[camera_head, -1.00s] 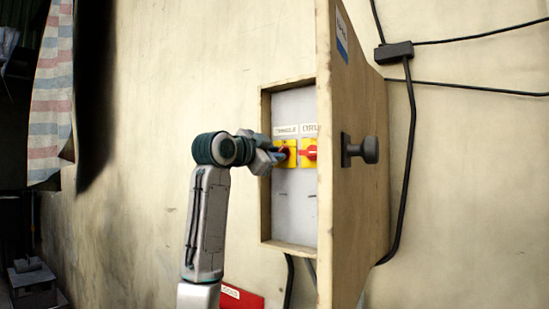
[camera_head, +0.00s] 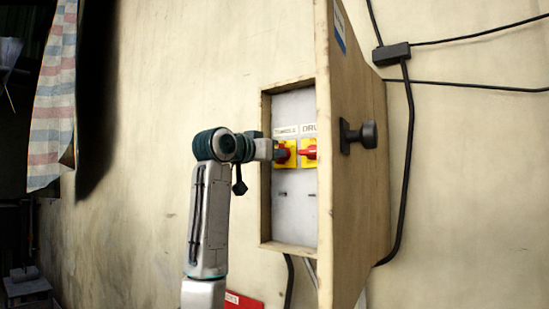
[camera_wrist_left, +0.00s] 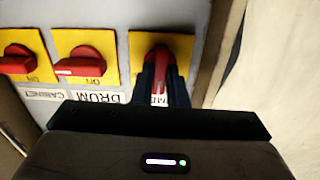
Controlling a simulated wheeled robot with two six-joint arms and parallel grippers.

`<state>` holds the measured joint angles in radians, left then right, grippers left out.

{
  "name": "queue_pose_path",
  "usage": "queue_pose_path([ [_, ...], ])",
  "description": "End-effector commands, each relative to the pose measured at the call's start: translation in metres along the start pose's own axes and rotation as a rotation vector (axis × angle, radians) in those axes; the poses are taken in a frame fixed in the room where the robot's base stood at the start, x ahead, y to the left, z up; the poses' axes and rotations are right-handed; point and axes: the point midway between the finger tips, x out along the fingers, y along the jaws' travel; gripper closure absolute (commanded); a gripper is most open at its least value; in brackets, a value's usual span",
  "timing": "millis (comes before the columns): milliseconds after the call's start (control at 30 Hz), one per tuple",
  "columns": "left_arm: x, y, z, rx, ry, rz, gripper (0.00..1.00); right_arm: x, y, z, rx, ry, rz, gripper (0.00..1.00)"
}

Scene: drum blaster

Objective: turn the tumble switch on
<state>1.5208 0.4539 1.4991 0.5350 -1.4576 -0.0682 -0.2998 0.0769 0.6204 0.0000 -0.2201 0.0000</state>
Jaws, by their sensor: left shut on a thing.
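The tumble switch is a red knob on a yellow plate (camera_head: 287,160), under a label, inside the open wooden box (camera_head: 265,170). My left gripper (camera_head: 277,152) reaches it from the left and is shut on the red knob. In the left wrist view the fingers (camera_wrist_left: 162,85) pinch the knob (camera_wrist_left: 160,60) from both sides, and the knob's handle lies along the fingers. The fingers partly hide the label below it. My right gripper is not in view.
The drum switch (camera_head: 309,152) sits just right of it. The left wrist view also shows the cabinet switch (camera_wrist_left: 18,62). The box's open wooden door (camera_head: 350,200) with a dark knob (camera_head: 365,135) stands to the right. A striped curtain (camera_head: 52,110) hangs at the left.

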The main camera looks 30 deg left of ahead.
Motion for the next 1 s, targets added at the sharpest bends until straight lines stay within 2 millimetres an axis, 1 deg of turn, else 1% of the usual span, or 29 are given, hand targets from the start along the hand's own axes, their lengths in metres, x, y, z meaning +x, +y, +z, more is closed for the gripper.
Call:
queue_pose_path([
  [33, 0.0013, 0.0006, 0.0040, -0.013, -0.008, 0.002, 1.00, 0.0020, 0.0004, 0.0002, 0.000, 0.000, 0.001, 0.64],
  [600, 0.0017, 0.0005, 0.0041, -0.045, -0.010, 0.002, 1.00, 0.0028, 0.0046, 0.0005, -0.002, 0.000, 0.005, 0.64],
  [633, 0.0017, 0.0005, 0.0041, -0.045, -0.010, 0.002, 0.85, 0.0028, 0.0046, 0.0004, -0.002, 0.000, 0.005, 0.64],
  [733, 0.0014, 0.0004, 0.0034, -0.045, -0.009, 0.002, 0.66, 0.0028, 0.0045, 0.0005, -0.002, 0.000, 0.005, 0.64],
  [1000, 0.0003, 0.0001, 0.0017, -0.043, -0.004, 0.001, 0.65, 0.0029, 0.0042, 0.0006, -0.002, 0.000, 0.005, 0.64],
])
